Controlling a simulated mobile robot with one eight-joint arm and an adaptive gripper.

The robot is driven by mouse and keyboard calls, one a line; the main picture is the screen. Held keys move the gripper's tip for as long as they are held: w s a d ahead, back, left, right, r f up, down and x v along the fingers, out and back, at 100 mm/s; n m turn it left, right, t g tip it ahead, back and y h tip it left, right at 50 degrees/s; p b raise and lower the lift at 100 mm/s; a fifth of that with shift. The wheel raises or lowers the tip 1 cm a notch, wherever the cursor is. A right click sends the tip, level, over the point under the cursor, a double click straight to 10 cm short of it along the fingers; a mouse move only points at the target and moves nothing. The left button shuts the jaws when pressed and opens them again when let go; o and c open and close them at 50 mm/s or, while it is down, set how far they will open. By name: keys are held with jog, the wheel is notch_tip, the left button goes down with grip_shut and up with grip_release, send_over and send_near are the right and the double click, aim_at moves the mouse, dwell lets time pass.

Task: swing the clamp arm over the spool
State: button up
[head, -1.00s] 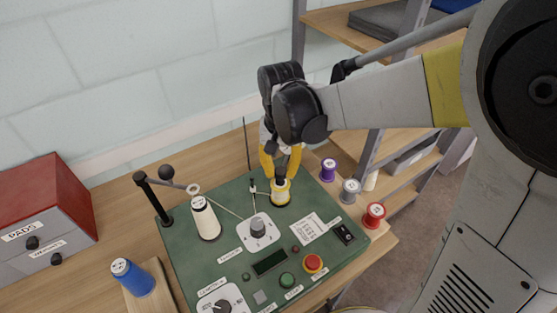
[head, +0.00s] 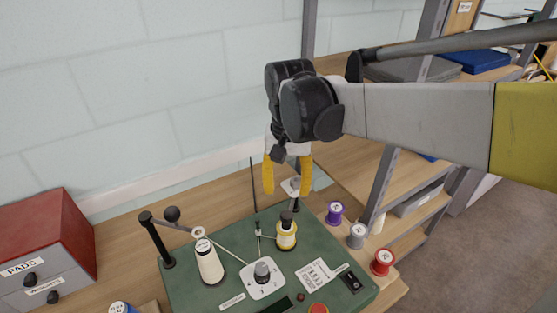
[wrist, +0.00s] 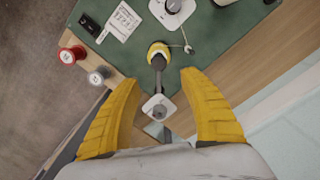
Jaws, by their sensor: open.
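The yellow-and-white spool (head: 286,237) stands at the back of the green machine panel, with a dark knob on top. It also shows in the wrist view (wrist: 159,50). In the wrist view a dark bar runs from the spool's top toward a white square plate (wrist: 159,107); this looks like the clamp arm, though how the parts join is unclear. The white plate also shows in the head view (head: 292,186), behind and above the spool. My gripper (head: 287,193) is open, above and behind the spool. Its yellow fingers lie either side of the plate, apart from it in the wrist view.
A thin upright rod (head: 253,185) stands left of my gripper. A black post with a guide arm (head: 156,240) and a cream cone (head: 208,263) are farther left. Purple (head: 334,213), grey (head: 356,235) and red (head: 382,262) spools line the right edge.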

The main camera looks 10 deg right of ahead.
notch_tip(320, 180, up, 3)
jog(key=shift+f, duration=0.1)
dwell(0.3)
jog(key=s+d+f+n+t+b, duration=0.2)
jog(key=s+d+f+t+b, duration=0.3)
jog(key=s+d+f+t, duration=0.2)
jog(key=s+d, duration=0.2)
jog(key=s, duration=0.2)
jog(key=shift+s+f+n, duration=0.25)
jog(key=shift+f+n, duration=0.05)
jog(key=shift+f, duration=0.1)
jog(key=shift+o, duration=0.2)
dwell(2.3)
